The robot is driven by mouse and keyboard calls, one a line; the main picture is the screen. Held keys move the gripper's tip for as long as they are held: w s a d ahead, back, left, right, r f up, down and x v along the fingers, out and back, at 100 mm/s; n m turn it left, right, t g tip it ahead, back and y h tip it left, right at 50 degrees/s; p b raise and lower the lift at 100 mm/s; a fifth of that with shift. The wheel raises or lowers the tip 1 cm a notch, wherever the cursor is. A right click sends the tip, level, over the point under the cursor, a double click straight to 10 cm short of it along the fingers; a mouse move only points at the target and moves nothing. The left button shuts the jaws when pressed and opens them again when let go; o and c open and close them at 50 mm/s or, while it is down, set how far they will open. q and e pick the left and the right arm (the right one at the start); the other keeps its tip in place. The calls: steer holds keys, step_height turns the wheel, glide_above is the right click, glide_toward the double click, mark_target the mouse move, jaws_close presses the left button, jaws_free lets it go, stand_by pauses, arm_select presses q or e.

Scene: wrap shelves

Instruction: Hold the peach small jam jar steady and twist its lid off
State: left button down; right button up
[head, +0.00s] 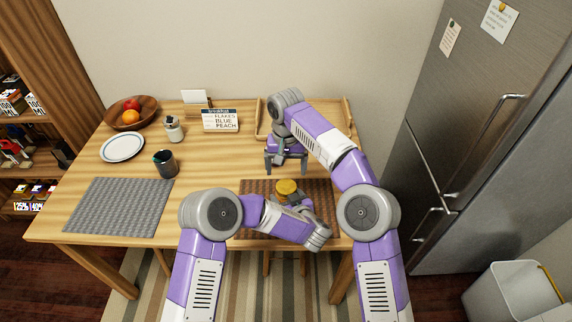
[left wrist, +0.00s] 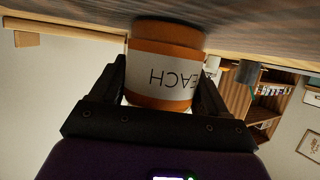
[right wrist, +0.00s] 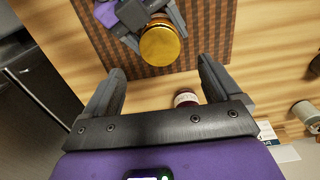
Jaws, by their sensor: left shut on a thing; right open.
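The peach jam jar (left wrist: 160,88) has an orange body and a white label reading "EACH" upside down in the left wrist view. Its gold lid (head: 287,185) faces up in the head view and is on the jar; it also shows in the right wrist view (right wrist: 161,45). My left gripper (left wrist: 165,75) is shut on the jar's sides, low over the brown woven mat (head: 256,187). My right gripper (head: 287,168) is open and empty, pointing down behind the jar, apart from the lid. The jar's body is mostly hidden under the lid in the right wrist view.
Another dark red jar (right wrist: 186,98) stands on the table beyond the mat. A wooden tray (head: 262,128), a sign (head: 220,121), a dark mug (head: 165,163), a plate (head: 122,147) and a fruit bowl (head: 133,125) stand farther off. The grey mat (head: 120,205) is empty.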

mark_target(286, 186)
step_height(286, 186, down, 7)
steer(key=shift+f, duration=0.2)
stand_by(0.3)
steer(key=c, duration=1.1)
steer(key=n, duration=0.7)
steer(key=shift+r, duration=0.1)
steer(key=n, duration=0.6)
steer(key=o, duration=1.2)
steer(key=shift+s, duration=0.1)
steer(key=shift+c, duration=0.2)
